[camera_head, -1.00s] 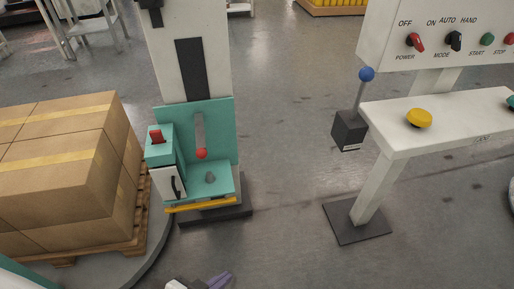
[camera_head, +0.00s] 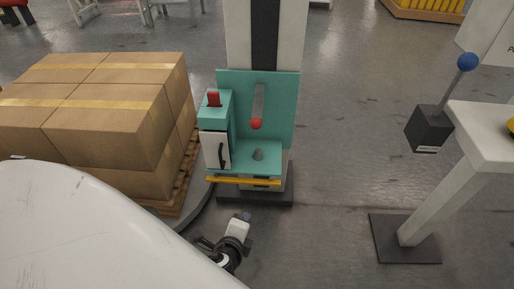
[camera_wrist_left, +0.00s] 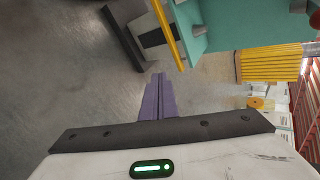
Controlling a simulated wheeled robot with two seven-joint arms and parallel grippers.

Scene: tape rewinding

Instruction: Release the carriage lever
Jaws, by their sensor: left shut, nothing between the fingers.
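The teal carriage (camera_head: 284,104) rides on the white and black mast. A grey lever with a red ball knob (camera_head: 256,124) hangs down its back plate, and a red tab (camera_head: 213,99) tops the box at its left. In the left wrist view the carriage (camera_wrist_left: 240,22) is at the upper right, with its yellow bar (camera_wrist_left: 167,30). My left gripper (camera_head: 246,215) is low in front of the carriage, apart from it. Its purple fingers (camera_wrist_left: 158,95) are together and empty. The lever knob is not clear in the wrist view. My right gripper is out of sight.
Stacked cartons (camera_head: 105,115) on a pallet stand left of the carriage. The floor between mast and console is clear.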

